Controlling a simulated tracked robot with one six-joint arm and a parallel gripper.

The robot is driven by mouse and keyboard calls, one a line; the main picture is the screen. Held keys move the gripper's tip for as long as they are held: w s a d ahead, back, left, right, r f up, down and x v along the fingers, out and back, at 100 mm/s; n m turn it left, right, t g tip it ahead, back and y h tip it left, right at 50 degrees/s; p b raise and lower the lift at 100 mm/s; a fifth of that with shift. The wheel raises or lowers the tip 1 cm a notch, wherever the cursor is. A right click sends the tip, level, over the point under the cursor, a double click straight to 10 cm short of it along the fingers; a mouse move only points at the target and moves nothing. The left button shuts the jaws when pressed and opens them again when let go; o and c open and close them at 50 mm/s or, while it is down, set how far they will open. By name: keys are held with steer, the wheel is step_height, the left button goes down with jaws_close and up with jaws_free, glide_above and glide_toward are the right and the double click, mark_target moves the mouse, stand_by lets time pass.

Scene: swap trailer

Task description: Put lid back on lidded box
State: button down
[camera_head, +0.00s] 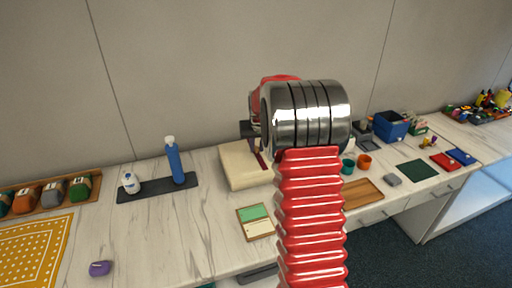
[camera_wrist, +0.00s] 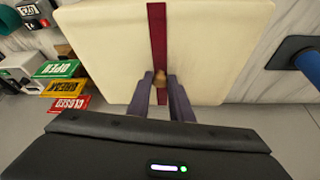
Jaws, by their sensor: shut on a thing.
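A framed green-and-cream card (camera_head: 256,222) lies in front. A wooden board (camera_head: 362,193) and cups are to the right. The wall is close behind.

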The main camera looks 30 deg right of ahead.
steer(key=c, duration=1.5)
jaws_free()
steer(key=shift+o, duration=0.2)
steer(key=o, duration=0.4)
steer(key=shift+o, duration=0.2)
steer(key=shift+r, duration=0.15)
steer(key=shift+r, duration=3.4)
jaws_close()
